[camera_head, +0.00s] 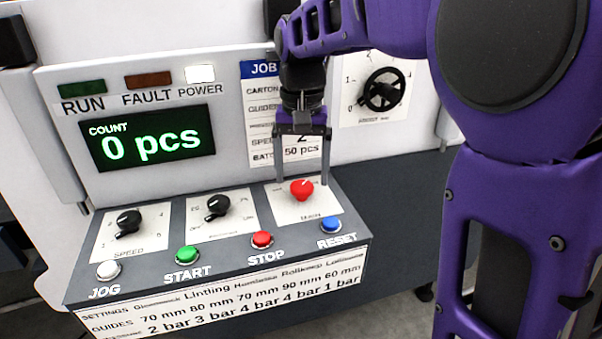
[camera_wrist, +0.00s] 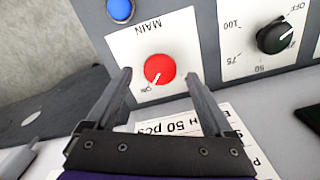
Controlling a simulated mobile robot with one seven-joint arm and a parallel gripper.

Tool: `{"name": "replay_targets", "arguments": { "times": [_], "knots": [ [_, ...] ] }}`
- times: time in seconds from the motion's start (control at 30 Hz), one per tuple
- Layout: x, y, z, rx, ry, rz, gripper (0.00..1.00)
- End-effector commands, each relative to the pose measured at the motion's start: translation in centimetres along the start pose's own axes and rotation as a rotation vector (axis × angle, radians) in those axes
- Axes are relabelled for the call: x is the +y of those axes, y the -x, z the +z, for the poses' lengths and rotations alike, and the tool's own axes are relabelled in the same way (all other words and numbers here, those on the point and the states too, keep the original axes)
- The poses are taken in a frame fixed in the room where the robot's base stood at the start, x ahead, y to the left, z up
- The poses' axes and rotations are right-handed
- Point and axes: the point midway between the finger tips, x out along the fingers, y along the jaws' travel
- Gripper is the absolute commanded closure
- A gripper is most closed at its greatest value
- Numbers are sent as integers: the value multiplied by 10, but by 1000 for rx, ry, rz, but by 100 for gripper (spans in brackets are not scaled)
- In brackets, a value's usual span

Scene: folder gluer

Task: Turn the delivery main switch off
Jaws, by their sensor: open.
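The main switch (camera_head: 302,189) is a red rotary knob on a white plate labelled MAIN, at the right of the sloped control panel. In the wrist view the red knob (camera_wrist: 159,69) has a white pointer mark, with ON lettering near its lower left edge. My gripper (camera_head: 304,183) points down over the plate. Its two fingers are apart, one on each side of the knob. In the wrist view the fingers of my gripper (camera_wrist: 159,75) flank the knob with gaps on both sides. Nothing is held.
Close to the main switch are the blue RESET button (camera_head: 331,225), red STOP button (camera_head: 262,239) and a black dial (camera_head: 217,207). The SPEED dial (camera_head: 128,222) and green START button (camera_head: 187,255) sit further left. A black handwheel (camera_head: 383,89) is behind right. The counter display (camera_head: 150,138) reads 0 pcs.

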Motion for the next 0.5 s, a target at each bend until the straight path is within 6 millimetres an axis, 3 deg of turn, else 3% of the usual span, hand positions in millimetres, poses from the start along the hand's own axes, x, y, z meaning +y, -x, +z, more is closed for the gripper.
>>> {"name": "replay_targets", "arguments": {
  "times": [0.2,0.5],
  "knots": [
    [0,-18,0,-1,0,0,13],
    [0,-19,0,-1,0,0,15]
  ]
}}
